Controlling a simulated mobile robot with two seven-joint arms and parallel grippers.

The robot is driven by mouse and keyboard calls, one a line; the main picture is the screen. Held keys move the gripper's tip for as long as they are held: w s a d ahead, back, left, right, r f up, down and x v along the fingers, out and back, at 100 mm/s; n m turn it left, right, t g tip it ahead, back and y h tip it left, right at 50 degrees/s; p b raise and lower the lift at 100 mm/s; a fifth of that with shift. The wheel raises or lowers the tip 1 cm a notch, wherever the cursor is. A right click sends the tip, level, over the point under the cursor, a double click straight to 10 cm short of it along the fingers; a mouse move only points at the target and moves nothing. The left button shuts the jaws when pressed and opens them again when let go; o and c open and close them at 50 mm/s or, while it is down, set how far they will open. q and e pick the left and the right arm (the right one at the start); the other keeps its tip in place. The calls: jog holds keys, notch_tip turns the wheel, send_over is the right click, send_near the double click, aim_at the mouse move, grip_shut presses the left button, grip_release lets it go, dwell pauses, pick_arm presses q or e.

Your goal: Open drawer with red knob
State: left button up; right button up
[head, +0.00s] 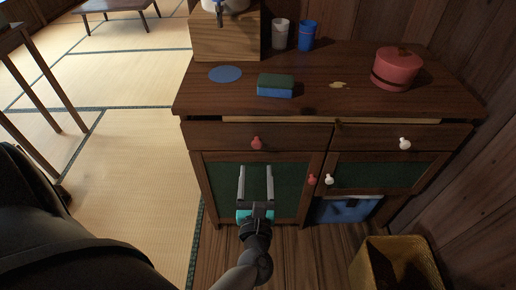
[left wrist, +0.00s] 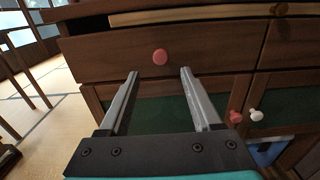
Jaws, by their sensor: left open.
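A dark wooden cabinet has two top drawers. The left drawer (head: 222,138) has a red knob (head: 257,143) and looks closed. In the left wrist view this red knob (left wrist: 160,56) shows above and between the fingertips. The right drawer (head: 370,136) has a white knob (head: 404,144). A second red knob (head: 312,180) is on the lower left door, beside a white one (head: 329,179). My left gripper (head: 256,170) is open and empty, in front of the lower left door and below the drawer's red knob, apart from it. My right gripper is not in view.
On the cabinet top are a sponge (head: 275,86), a blue disc (head: 225,74), two cups, a red pot (head: 396,69) and a wooden box (head: 226,40). A wicker basket (head: 394,265) stands at front right by the wall. Tatami floor at left is mostly clear.

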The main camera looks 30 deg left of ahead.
aim_at(257, 146)
pick_arm(q)
jog(key=b+x, duration=0.1)
jog(key=x, duration=0.8)
jog(key=shift+w, duration=0.1)
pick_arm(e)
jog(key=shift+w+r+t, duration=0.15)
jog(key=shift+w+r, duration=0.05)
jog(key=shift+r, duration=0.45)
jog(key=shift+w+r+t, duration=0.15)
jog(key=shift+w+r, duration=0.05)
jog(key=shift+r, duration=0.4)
pick_arm(q)
jog(key=shift+c, duration=0.2)
jog(key=shift+d, duration=0.1)
grip_shut()
